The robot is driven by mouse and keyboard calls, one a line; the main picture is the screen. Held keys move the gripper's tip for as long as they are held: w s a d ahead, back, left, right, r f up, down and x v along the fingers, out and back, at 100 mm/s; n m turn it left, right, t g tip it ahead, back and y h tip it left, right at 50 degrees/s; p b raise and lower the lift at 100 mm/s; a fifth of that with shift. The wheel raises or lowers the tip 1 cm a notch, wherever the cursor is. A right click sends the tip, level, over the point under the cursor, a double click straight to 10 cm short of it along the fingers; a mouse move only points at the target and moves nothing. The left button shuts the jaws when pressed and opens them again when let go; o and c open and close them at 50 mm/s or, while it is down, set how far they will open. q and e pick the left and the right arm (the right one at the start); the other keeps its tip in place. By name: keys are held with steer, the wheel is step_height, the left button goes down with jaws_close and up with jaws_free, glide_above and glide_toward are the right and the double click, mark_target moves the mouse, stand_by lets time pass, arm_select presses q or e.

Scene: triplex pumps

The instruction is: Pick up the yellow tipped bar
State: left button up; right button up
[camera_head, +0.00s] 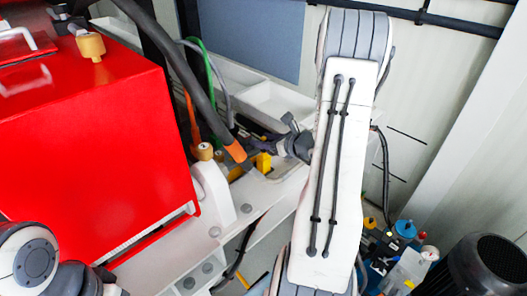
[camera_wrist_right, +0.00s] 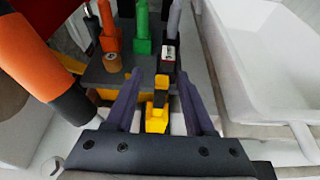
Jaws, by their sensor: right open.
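A yellow piece with a black part (camera_wrist_right: 157,116) lies between the fingers of my right gripper (camera_wrist_right: 160,85) in the wrist view. It seems to be the yellow tipped bar; its full length is not clear. My right gripper is open, with one finger on each side of the piece and not visibly closed on it. In the head view, the right gripper (camera_head: 272,146) reaches left over the work ledge, close to a yellow patch (camera_head: 263,161). My left gripper is out of the head view.
A thick dark hose with an orange end (camera_head: 236,152) hangs beside the gripper and fills the left of the wrist view. A white tray (camera_wrist_right: 270,65) is close on the right there. Green (camera_wrist_right: 142,30) and orange upright parts stand beyond the fingers. A large red housing (camera_head: 90,150) stands left.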

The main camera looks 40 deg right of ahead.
steer(key=p+x, duration=0.1)
steer(key=x, duration=0.2)
steer(key=shift+w, duration=0.2)
steer(key=shift+d, duration=0.1)
jaws_close()
stand_by(1.2)
